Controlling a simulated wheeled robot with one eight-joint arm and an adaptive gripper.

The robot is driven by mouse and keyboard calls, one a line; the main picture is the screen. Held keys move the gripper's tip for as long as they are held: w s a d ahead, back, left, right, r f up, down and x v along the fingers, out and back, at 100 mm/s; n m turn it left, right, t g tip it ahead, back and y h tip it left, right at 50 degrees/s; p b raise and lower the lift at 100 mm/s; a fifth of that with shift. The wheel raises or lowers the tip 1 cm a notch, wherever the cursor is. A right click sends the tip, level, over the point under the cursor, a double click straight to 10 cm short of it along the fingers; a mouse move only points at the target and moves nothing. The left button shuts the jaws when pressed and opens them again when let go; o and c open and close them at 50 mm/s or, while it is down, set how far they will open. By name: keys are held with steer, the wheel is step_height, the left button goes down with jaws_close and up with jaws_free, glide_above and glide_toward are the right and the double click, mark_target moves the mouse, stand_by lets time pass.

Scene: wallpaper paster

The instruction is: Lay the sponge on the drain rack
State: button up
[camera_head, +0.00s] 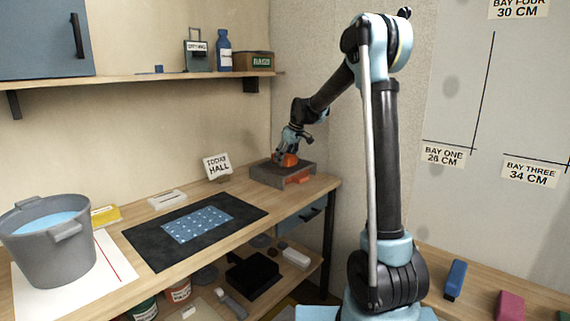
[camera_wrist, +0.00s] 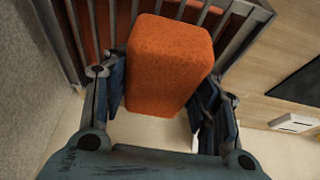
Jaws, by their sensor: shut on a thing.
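My gripper (camera_head: 288,154) is at the far right end of the bench, over the drain rack (camera_head: 265,174). It is shut on an orange sponge (camera_head: 290,161). In the wrist view the block-shaped sponge (camera_wrist: 168,62) sits between the two fingers. The grey slats of the drain rack (camera_wrist: 238,35) lie behind it, with orange showing beneath them. I cannot tell whether the sponge touches the slats.
A grey bucket of water (camera_head: 62,262) stands at the bench's left. A dark mat (camera_head: 145,240) with a blue patterned sheet (camera_head: 198,225) lies mid-bench. A "HALL" sign (camera_head: 217,165) stands left of the rack. The wall is close behind the rack.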

steer(key=shift+f, duration=0.85)
steer(key=o, duration=1.1)
steer(key=shift+f, duration=0.1)
